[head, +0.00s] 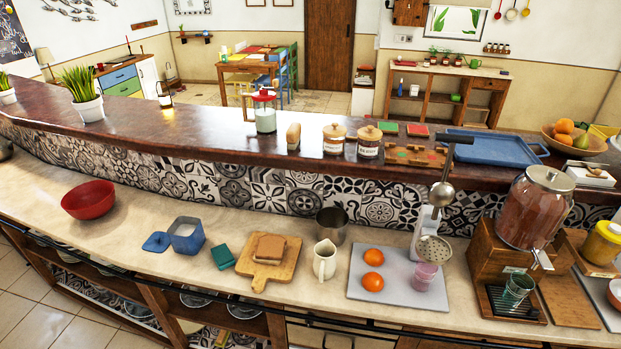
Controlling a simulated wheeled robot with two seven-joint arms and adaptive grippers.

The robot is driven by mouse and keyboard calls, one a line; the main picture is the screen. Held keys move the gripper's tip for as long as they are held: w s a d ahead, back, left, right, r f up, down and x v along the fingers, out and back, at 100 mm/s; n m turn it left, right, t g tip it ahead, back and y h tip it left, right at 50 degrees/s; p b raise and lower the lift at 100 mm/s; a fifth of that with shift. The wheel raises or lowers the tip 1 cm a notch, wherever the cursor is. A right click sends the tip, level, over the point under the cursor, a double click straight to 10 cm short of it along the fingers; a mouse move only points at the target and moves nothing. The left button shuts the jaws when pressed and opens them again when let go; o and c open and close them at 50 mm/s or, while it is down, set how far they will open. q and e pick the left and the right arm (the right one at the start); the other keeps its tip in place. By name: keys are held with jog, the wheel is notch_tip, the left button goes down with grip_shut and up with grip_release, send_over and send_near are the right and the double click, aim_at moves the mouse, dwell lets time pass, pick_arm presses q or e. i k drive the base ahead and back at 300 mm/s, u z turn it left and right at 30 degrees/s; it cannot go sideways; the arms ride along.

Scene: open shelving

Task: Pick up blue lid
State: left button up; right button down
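The blue lid (157,242) lies flat on the lower cream counter, left of centre in the head view. It is small and squarish, with a knob or raised middle. Neither of my grippers shows in this view.
A red bowl (89,200) stands left of the lid. A green block (223,257) and a wooden cutting board (267,268) lie to the right. The tiled ledge (180,175) rises behind. The counter in front of the lid is clear.

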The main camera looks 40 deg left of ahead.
aim_at(158, 243)
jog(key=u, duration=2.15)
